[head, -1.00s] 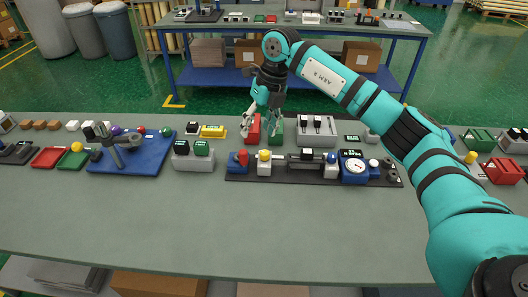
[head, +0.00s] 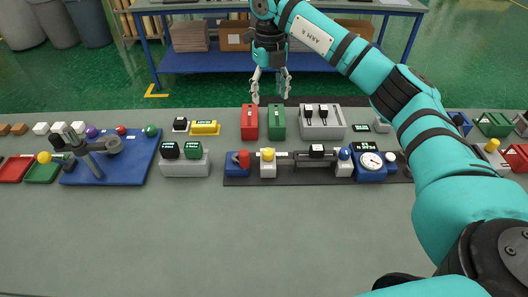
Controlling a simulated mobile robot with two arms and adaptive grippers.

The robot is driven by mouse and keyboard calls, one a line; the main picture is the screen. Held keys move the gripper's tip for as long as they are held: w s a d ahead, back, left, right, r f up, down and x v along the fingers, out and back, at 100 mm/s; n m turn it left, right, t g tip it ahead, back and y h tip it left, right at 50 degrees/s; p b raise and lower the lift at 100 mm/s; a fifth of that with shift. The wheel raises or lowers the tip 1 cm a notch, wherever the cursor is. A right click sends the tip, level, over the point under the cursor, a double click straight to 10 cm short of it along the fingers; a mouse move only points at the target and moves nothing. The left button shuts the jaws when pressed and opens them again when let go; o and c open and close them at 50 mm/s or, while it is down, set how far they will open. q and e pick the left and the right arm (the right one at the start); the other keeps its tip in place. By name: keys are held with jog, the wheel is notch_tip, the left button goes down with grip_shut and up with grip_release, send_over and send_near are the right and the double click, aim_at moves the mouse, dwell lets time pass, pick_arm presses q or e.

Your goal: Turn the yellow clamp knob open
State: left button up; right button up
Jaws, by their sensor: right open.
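A yellow knob (head: 267,154) sits on a small white block (head: 267,169) near the left end of a dark base plate (head: 290,181) in the head view. A blue block with a red part (head: 243,159) stands just left of it. My right gripper (head: 270,97) is open and empty, with its fingers pointing down. It hangs behind the red box (head: 249,122) and the green box (head: 278,122), apart from the knob. My left gripper is not in view.
A blue gauge block (head: 371,163) stands on the plate's right part. Grey switch boxes (head: 322,129) (head: 185,167) stand nearby. A blue board with a grey post (head: 112,158) lies left. The bench front (head: 230,235) is clear.

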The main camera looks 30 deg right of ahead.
pick_arm(q)
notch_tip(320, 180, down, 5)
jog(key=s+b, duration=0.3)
jog(key=b, duration=0.1)
pick_arm(e)
send_over(268, 150)
notch_tip(268, 150, down, 5)
notch_tip(268, 150, down, 17)
jog(key=p, duration=0.4)
jog(key=shift+a+f, duration=0.1)
jog(key=shift+f, duration=0.1)
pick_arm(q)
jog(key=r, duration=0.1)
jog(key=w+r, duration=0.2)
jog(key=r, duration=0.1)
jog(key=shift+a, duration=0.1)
pick_arm(e)
jog(key=shift+s, duration=0.1)
jog(key=c, duration=1.1)
jog(key=shift+c, duration=0.2)
